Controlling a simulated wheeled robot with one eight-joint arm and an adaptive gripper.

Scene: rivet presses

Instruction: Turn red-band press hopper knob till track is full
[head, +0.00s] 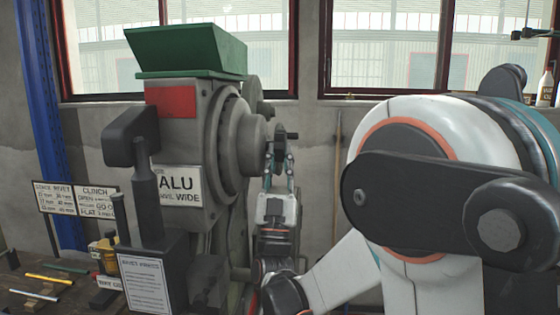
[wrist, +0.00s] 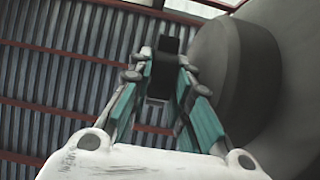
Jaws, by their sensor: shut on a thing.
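The red-band press (head: 228,118) stands left of centre in the head view, grey with a red band (head: 171,102) and a green hopper (head: 190,50) on top. A sign on it reads "ALU" and "WIDE" (head: 176,186). A dark knob (head: 277,145) sits at the right end of its round hub, which also shows as a big grey cylinder (wrist: 235,80) in the wrist view. My gripper (head: 278,158) comes up from below and is shut on the knob. In the wrist view the fingertips (wrist: 163,70) hold a dark bar-like part of it (wrist: 164,62). The track's fill is not visible.
My large white arm link fills the right side of the head view. A placard reading "RIVET PRESS" (head: 142,280) stands in front of the press. A bottle (head: 545,90) stands on the windowsill.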

